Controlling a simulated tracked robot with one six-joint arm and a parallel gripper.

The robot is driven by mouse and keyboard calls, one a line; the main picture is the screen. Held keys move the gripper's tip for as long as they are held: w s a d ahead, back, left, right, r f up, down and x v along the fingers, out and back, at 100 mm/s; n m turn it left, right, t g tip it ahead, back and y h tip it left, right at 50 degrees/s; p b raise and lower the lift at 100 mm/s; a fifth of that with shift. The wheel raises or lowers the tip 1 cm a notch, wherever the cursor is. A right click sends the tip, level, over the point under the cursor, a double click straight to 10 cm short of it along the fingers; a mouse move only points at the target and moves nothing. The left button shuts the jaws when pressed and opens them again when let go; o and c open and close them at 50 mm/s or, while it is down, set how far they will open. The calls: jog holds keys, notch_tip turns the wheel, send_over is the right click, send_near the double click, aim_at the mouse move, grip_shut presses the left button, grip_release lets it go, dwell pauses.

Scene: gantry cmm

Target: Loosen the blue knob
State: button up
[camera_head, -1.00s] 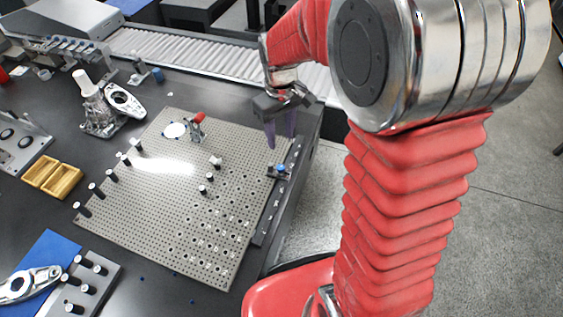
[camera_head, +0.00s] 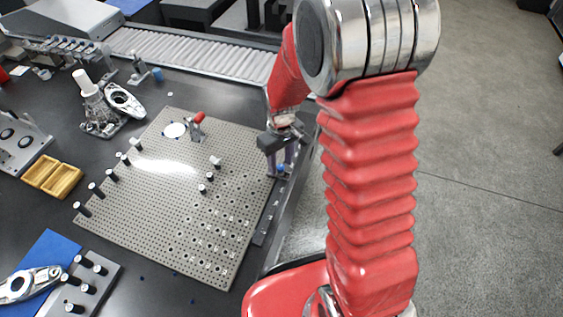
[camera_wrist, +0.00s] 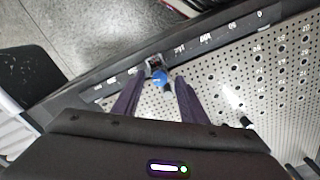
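The blue knob (camera_head: 281,169) sits at the right edge of the perforated plate (camera_head: 150,215), beside a dark rail with white markings. It also shows in the wrist view (camera_wrist: 159,76), in front of a small metal block. My gripper (camera_head: 281,164) is above the knob with its purple fingers pointing down. In the wrist view the fingers of my gripper (camera_wrist: 159,82) are apart, and the knob appears in the gap between their tips. Nothing is held. I cannot tell how far the tips are above the knob.
Yellow trays (camera_head: 62,181) and a metal part (camera_head: 98,108) are to the left. A roller conveyor (camera_head: 190,55) runs behind. Floor lies to the right of the table edge.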

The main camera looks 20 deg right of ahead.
jog(key=shift+f, duration=0.3)
jog(key=shift+c, duration=0.4)
jog(key=c, duration=0.9)
jog(key=shift+d, duration=0.2)
grip_shut()
jog(key=shift+a, duration=0.15)
